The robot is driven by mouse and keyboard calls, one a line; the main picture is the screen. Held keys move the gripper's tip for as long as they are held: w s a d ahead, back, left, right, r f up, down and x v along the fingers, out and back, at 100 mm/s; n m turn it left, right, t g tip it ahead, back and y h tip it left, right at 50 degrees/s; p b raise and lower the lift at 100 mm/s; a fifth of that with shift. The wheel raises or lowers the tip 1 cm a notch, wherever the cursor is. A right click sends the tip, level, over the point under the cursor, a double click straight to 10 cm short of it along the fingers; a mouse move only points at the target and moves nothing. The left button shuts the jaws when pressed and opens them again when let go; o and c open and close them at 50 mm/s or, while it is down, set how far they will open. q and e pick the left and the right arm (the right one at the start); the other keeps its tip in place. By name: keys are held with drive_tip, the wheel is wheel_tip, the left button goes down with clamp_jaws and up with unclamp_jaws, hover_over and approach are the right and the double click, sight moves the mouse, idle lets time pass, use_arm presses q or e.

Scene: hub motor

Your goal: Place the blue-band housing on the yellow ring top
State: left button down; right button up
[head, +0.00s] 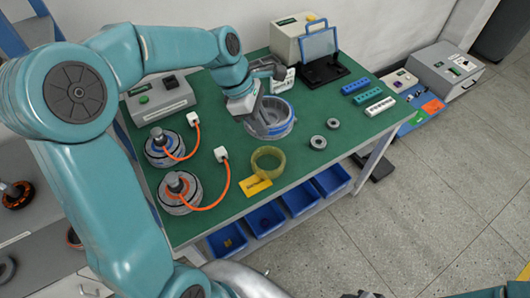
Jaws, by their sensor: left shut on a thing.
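The blue-band housing (284,127) is a grey, open-topped round part with a blue band, over the middle of the green bench. My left gripper (264,125) reaches down from above and is shut on its left wall. The gripper hides part of that wall, and I cannot tell whether the housing touches the bench. The yellow ring (267,163) stands on the bench in front of the housing, apart from it, with its top open and clear. A small dark part at the bottom edge may be my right gripper (368,295); its jaws cannot be made out.
Two motors (179,192) with orange cables stand left of the ring. A yellow plate (257,186) lies at the ring's front. Two small bearings (318,142) lie to the right. A grey control box (160,101), a machine (298,38) and coloured strips (361,93) stand farther back.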

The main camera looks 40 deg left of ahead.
use_arm(q)
drive_tip(key=f, duration=1.6)
drive_tip(key=shift+s+d+f, duration=0.15)
drive_tip(key=shift+d+f, duration=0.05)
drive_tip(key=shift+f, duration=0.2)
drive_tip(key=shift+s+d+r, duration=0.1)
drive_tip(key=shift+s, duration=0.05)
drive_tip(key=c, duration=1.1)
unclamp_jaws()
drive_tip(key=v, duration=1.2)
